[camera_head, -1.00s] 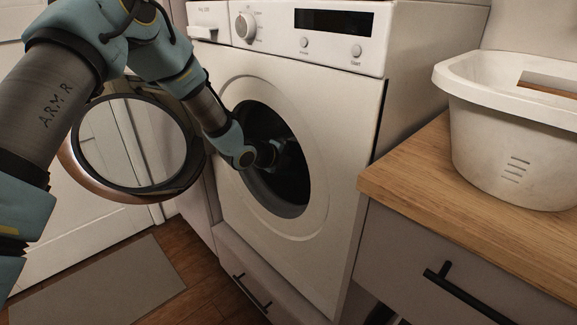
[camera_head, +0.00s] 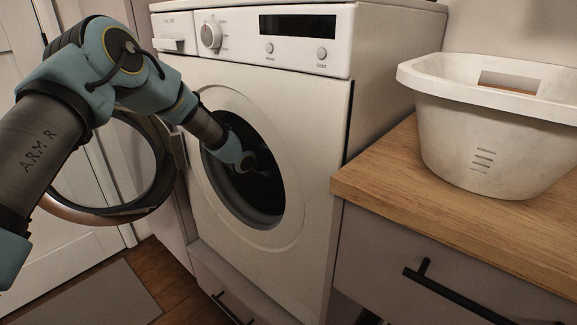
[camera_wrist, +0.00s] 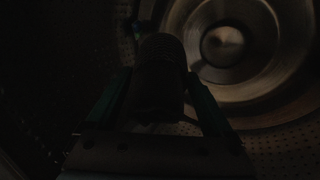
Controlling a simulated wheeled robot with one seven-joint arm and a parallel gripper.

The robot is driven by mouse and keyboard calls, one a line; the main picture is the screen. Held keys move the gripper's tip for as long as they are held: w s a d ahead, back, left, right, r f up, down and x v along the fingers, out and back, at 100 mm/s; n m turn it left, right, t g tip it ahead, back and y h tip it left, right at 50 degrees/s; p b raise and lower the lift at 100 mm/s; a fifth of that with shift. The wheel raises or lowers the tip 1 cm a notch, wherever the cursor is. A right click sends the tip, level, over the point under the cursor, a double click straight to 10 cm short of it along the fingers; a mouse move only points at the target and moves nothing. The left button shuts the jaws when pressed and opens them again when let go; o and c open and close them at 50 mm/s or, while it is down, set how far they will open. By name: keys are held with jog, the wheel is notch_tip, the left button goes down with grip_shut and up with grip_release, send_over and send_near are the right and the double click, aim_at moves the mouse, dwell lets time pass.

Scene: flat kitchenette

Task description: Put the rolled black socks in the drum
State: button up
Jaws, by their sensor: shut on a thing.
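The washing machine's drum (camera_head: 262,200) is open at the front, and my arm reaches in through its round opening. In the wrist view I see the dark inside of the drum, with a perforated wall and a round metal back (camera_wrist: 270,60). My gripper (camera_wrist: 160,100) is inside the drum, shut on the rolled black socks (camera_wrist: 160,65), a dark ribbed roll held upright between the two fingers. The roll stands in front of the drum's back. The light is dim, so I cannot tell whether the socks touch the drum wall. In the head view the fingers and socks are hidden in shadow.
The round machine door (camera_head: 150,195) stands open to the left, close to my arm. A white laundry basket (camera_head: 455,135) sits on the wooden counter (camera_head: 375,180) at the right. A drawer with a black handle (camera_head: 460,295) is below it. A grey mat (camera_head: 95,300) lies on the floor.

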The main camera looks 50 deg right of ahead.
jog(key=o, duration=1.1)
jog(key=v, duration=1)
jog(key=shift+w+a+r+b, duration=0.1)
jog(key=shift+a+r+b, duration=0.05)
jog(key=shift+a+b, duration=0.2)
jog(key=shift+a, duration=0.1)
